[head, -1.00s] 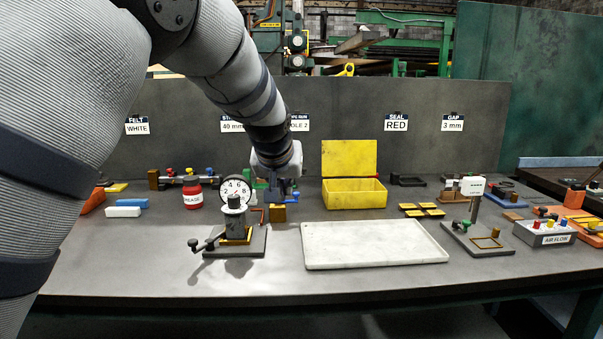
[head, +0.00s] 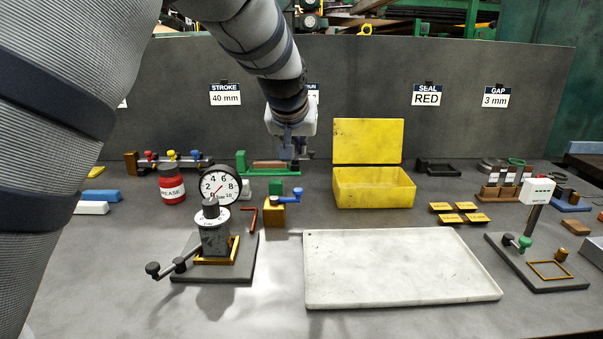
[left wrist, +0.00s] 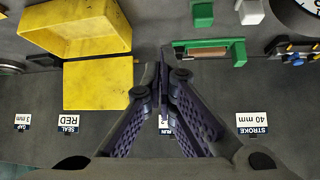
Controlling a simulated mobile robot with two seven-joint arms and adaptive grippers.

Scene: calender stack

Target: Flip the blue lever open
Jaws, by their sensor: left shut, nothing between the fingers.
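The blue lever (head: 290,196) sits on top of a small brass block (head: 275,214) in the middle of the bench. It points to the right, and its knobbed end stands slightly up. My left gripper (head: 291,158) is shut and empty, pointing down above and behind the lever, apart from it. In the left wrist view the closed fingers (left wrist: 163,112) hang over bare bench, with no lever in sight. My right gripper is not in view.
A dial gauge (head: 220,186) and a gauge stand (head: 213,238) are left of the block. A green fixture (head: 268,172) is behind it. A yellow open box (head: 374,190) stands to the right. A white tray (head: 400,268) lies in front.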

